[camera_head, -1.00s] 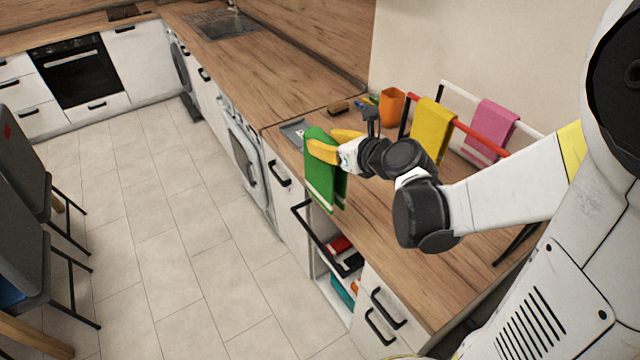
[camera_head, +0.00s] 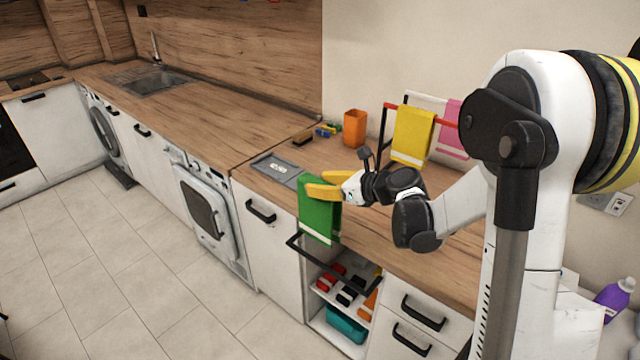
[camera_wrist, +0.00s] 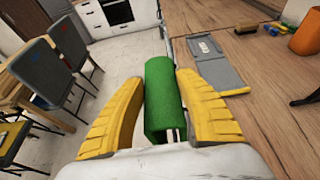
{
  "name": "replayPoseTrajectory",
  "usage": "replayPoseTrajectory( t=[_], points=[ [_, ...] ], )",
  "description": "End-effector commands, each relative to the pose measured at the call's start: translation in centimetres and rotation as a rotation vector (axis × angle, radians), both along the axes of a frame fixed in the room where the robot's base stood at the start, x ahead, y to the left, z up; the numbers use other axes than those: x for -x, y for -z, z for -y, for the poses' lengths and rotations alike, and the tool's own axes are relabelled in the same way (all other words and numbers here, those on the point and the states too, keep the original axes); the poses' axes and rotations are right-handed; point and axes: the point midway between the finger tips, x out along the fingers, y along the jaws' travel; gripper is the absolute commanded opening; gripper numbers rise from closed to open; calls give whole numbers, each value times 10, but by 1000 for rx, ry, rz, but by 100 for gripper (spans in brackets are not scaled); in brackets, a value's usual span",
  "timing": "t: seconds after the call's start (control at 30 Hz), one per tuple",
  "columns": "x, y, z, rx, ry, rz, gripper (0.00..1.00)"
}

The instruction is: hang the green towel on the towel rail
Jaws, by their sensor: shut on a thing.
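The green towel (camera_head: 318,218) hangs folded from my gripper (camera_head: 322,188), which is shut on its upper part. It hangs at the front edge of the counter, above an open pull-out. In the wrist view the towel (camera_wrist: 160,95) lies between the two yellow fingers. A rack with a red rail (camera_head: 441,122) and a white rail (camera_head: 425,98) stands on the counter to the right of my gripper, towards the wall. A yellow towel (camera_head: 412,135) hangs on the red rail and a pink towel (camera_head: 452,113) on the white one. My arm partly hides the rack.
An orange cup (camera_head: 355,128), a brush (camera_head: 303,138) and a grey tray (camera_head: 278,170) are on the counter (camera_head: 215,125). The open pull-out with a black bar (camera_head: 340,275) juts out below the towel. Chairs (camera_wrist: 50,75) stand across the floor.

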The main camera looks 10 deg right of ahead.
Motion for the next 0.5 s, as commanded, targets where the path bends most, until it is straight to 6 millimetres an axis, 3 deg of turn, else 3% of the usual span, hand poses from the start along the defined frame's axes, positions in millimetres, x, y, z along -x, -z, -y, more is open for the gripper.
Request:
replayPoseTrajectory(
  t=[0.5],
  points=[
    [0,49,0,0,1,0,0]
  ],
)
